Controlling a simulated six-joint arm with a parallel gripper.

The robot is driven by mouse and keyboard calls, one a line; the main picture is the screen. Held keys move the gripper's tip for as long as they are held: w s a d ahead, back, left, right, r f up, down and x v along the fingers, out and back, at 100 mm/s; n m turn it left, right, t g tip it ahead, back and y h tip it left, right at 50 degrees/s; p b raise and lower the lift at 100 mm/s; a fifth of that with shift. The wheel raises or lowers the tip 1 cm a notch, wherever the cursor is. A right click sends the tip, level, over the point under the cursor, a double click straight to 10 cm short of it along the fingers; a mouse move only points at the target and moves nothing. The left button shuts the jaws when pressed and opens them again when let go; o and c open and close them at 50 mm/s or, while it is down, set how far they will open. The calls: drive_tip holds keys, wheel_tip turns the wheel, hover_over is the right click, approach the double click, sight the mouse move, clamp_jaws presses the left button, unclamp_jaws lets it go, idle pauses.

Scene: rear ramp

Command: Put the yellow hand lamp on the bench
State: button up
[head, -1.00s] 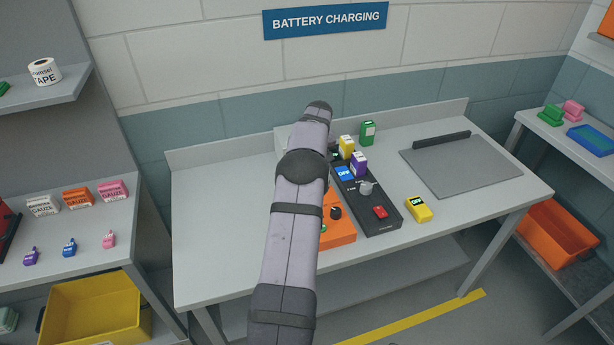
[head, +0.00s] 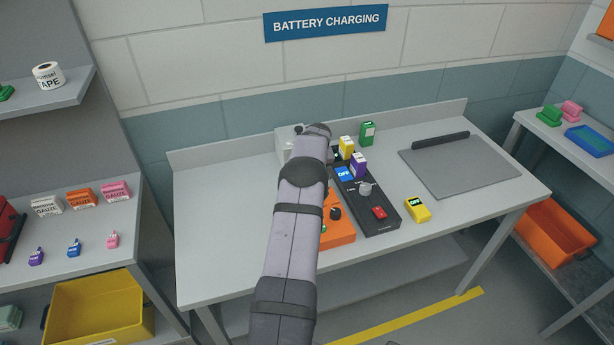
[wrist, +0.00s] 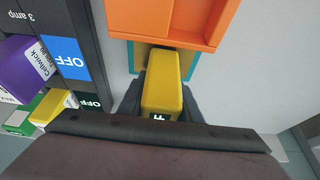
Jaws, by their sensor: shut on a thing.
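My gripper (wrist: 160,98) is shut on a yellow block with a small dark label, which I take to be the yellow hand lamp (wrist: 164,82), in the wrist view. The lamp is at a teal-edged recess of the orange unit (wrist: 165,20); I cannot tell whether it is in the recess or above it. The orange unit also shows in the head view (head: 341,228) on the grey bench (head: 225,235). My arm hides the gripper and the held lamp there.
A green block (head: 367,133) stands behind. Another yellow block (head: 418,210) lies right of the panel. A grey mat (head: 460,165) covers the right; the bench's left is clear.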

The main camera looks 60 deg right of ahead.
drive_tip(key=shift+f, duration=0.2)
drive_tip(key=o, duration=1.2)
drive_tip(key=shift+r, duration=0.1)
drive_tip(key=b+v, duration=0.3)
drive_tip(key=v, duration=0.9)
